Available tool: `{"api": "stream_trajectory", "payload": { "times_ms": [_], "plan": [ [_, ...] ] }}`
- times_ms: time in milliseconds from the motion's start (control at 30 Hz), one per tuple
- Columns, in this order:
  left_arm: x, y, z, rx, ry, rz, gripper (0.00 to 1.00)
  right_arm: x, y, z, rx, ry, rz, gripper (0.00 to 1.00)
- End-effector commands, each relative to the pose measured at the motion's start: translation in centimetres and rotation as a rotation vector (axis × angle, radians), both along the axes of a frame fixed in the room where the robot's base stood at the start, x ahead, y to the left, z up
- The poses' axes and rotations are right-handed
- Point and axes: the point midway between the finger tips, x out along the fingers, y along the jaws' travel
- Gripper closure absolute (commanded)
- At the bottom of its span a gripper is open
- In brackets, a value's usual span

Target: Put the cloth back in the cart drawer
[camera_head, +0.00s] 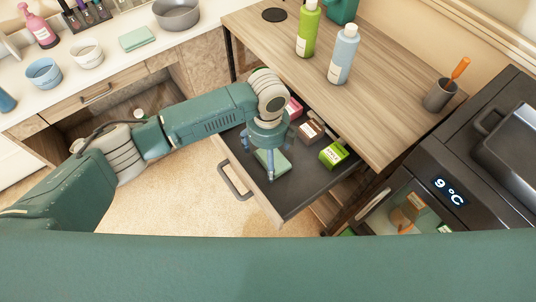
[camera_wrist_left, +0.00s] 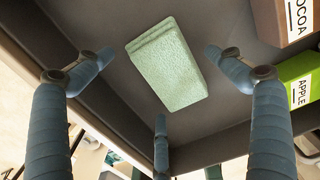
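A folded pale green cloth (camera_head: 281,164) lies in the pulled-out cart drawer (camera_head: 304,190), near its front edge. In the left wrist view the cloth (camera_wrist_left: 168,65) is a thick folded block on the dark drawer floor. My left gripper (camera_head: 266,152) is over the cloth, pointing down. In the left wrist view its three fingers (camera_wrist_left: 160,78) are spread around the cloth, with visible gaps between fingertips and cloth. The head view hides part of the cloth behind the fingers. Another folded green cloth (camera_head: 137,38) lies on the white counter. My right gripper is not in view.
The drawer also holds a green apple box (camera_head: 334,154), a brown cocoa box (camera_head: 311,130) and a pink box (camera_head: 293,108). The wooden tabletop (camera_head: 375,110) overhangs the drawer's back. A dark appliance (camera_head: 450,180) stands at right. Bowls (camera_head: 87,54) stand on the left counter.

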Motion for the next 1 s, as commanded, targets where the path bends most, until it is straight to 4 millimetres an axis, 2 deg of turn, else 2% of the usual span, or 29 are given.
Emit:
{"api": "stream_trajectory", "payload": {
  "times_ms": [167,267,367,700,833,1000],
  "plan": [
    [0.0,0.0,0.2,0.001,-0.001,0.000,0.08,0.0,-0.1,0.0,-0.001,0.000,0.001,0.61],
    [0.1,0.0,1.0,0.000,-0.001,0.000,0.08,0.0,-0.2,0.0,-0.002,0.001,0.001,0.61],
    [0.1,0.0,2.6,-0.002,-0.003,0.000,0.08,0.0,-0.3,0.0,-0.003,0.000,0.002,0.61],
    [0.1,0.0,9.7,-0.001,-0.002,0.000,0.08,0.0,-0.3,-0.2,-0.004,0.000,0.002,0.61],
    [0.1,0.0,11.4,-0.001,-0.001,0.000,0.08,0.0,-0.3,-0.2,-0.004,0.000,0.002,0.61],
    [0.0,0.0,12.3,0.000,0.000,0.000,0.08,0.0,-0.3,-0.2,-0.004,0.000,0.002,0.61]
  ]
}}
